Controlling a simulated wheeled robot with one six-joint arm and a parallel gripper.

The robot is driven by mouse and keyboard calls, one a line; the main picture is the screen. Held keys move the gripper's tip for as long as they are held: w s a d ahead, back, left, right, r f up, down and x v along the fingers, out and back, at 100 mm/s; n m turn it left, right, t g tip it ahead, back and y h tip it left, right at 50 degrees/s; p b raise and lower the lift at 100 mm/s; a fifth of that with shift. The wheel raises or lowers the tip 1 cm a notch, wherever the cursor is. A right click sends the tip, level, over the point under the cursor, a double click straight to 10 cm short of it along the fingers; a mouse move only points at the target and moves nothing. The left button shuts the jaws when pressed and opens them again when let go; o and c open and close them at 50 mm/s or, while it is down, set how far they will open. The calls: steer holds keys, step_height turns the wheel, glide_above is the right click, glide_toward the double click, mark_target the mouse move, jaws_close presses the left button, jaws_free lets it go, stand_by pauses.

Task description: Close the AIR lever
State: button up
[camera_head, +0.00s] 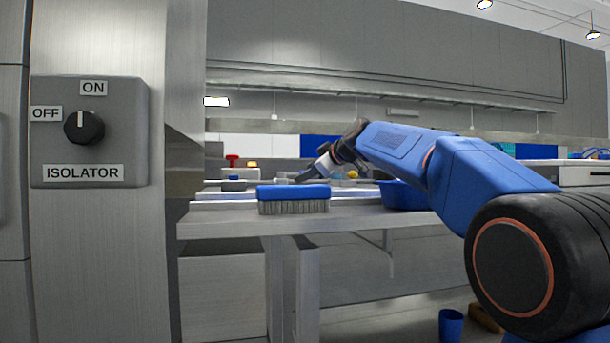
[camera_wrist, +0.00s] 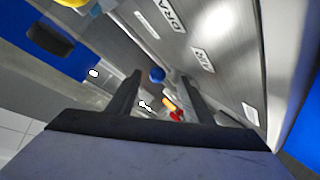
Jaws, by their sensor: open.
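In the wrist view, the AIR label (camera_wrist: 203,60) sits on a grey metal panel, right of my gripper's tips. The fingers are apart with nothing clamped; I cannot tell whether either touches the knob. The lever's stem and angle are not clear. In the head view, my gripper (camera_head: 308,172) reaches low over the bench, small and partly hidden by my arm. The AIR lever cannot be made out there.
A blue brush (camera_head: 293,192) lies at the bench's front edge (camera_head: 225,226). A blue tub (camera_head: 398,196) stands right of it. A red button (camera_head: 232,160) is at the back left. A partly cut-off DRA label (camera_wrist: 165,12) and a yellow knob (camera_wrist: 75,3) are near the panel's top.

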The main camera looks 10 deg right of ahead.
steer(key=shift+x, duration=1.05)
jaws_close()
